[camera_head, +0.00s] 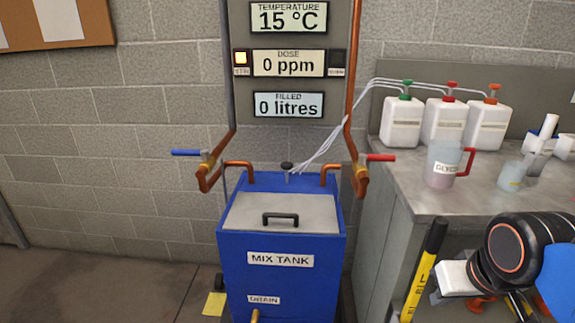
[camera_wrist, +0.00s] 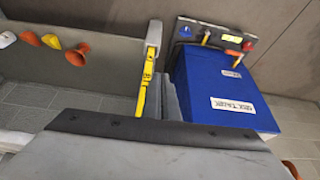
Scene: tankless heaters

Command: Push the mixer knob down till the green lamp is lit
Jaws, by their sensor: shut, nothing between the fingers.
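The mixer knob appears to be the small black knob (camera_head: 287,167) on a short stem at the back of the blue mix tank (camera_head: 281,290). Beside the dose display, the left lamp (camera_head: 241,58) glows yellow. The right lamp (camera_head: 338,58) is dark; its label is too small to read. My gripper (camera_wrist: 176,98) is shut and empty in the wrist view, with its tip in front of the gap between the counter and the tank (camera_wrist: 215,85). It is well apart from the knob, which I cannot make out in the wrist view.
A blue-handled valve (camera_head: 187,153) and a red-handled valve (camera_head: 380,157) flank the tank on copper pipes. A grey lid with a black handle (camera_head: 280,218) covers it. Bottles and a jug (camera_head: 443,165) stand on the counter. A yellow bar (camera_head: 420,280) stands before the counter.

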